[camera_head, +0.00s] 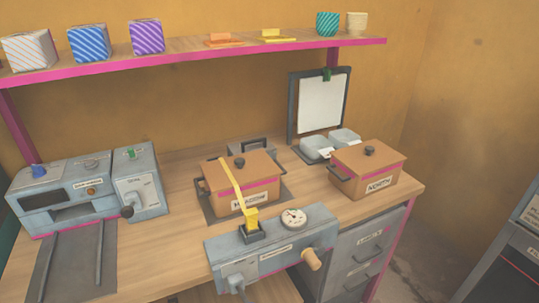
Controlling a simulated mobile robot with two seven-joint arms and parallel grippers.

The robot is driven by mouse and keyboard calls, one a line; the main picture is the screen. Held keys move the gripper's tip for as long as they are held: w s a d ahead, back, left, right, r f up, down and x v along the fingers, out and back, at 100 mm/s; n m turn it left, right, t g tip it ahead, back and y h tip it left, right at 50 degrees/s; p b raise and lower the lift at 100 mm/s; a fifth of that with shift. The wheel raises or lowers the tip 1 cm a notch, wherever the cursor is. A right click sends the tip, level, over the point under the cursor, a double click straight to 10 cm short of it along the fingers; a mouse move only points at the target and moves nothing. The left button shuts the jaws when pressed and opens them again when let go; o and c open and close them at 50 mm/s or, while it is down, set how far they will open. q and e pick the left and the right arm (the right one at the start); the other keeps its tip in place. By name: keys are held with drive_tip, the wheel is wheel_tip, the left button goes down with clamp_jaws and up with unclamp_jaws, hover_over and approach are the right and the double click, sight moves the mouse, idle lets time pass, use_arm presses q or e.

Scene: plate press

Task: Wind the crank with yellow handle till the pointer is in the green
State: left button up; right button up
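A grey machine (275,248) stands at the front of the wooden bench, with a lettered label on its front. A round white dial (294,217) sits on its top; its pointer and any green zone are too small to read. A tan-yellow knob or handle (312,259) sticks out of the machine's front at the right; I cannot tell whether it is the crank's handle. Neither gripper is in view.
The brown box (240,185) stands behind the machine, and another brown box labelled NORTH (367,170) at the right. A second grey machine (70,190) with a dark ramp is at the left. A shelf (200,56) holds several small items.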

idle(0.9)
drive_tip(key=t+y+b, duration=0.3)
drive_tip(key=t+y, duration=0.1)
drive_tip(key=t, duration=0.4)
approach(317, 267)
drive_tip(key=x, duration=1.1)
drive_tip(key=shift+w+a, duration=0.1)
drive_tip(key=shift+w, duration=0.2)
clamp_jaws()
